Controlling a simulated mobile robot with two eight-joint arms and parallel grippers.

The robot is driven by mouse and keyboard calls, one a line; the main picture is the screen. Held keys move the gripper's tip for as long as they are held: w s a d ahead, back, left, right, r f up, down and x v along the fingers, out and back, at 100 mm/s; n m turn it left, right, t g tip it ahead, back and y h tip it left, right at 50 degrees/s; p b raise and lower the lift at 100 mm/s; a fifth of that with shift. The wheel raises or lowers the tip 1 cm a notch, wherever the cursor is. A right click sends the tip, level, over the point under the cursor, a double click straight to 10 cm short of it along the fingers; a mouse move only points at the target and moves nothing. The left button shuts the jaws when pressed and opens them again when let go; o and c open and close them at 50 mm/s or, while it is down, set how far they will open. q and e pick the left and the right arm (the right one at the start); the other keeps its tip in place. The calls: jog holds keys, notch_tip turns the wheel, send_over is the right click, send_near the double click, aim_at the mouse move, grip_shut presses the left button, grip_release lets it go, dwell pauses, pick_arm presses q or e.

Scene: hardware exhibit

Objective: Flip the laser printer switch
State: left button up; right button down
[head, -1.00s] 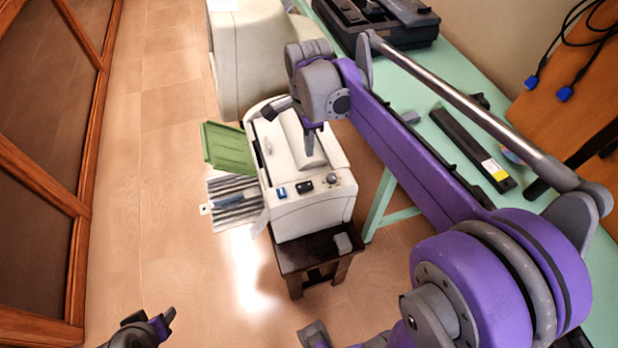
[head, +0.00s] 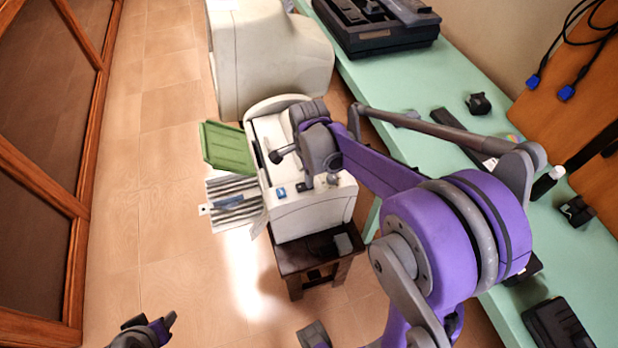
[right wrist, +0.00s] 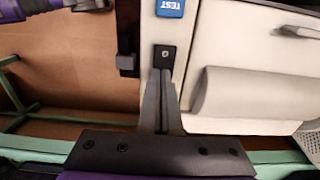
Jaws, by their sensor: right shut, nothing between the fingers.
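The laser printer (head: 310,217) is a white machine on a small stool. In the right wrist view, a black switch with a light symbol (right wrist: 165,55) sits on its panel beside a blue TEST label (right wrist: 170,8). My right gripper (right wrist: 160,74) is shut and empty, its fingertips right at the near edge of the switch; I cannot tell if they touch it. In the head view my right wrist hangs over the printer and hides its fingers. The blue label (head: 282,192) shows there too. My left gripper (head: 165,325) is at the lower left, its jaws unclear.
A dark wooden stool (head: 290,262) holds the printer. A green tray flap (head: 224,147) juts from its left side. A green table (head: 430,95) with black devices runs along the right. A large pale machine (head: 265,60) stands behind. The floor at left is clear.

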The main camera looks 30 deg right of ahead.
jog(key=shift+f, duration=0.3)
jog(key=shift+s+r, duration=0.1)
jog(key=shift+a, duration=0.3)
jog(key=shift+w+a+r, duration=0.2)
jog(key=shift+w+a, duration=0.05)
jog(key=shift+a, duration=0.25)
jog(key=shift+d, duration=0.1)
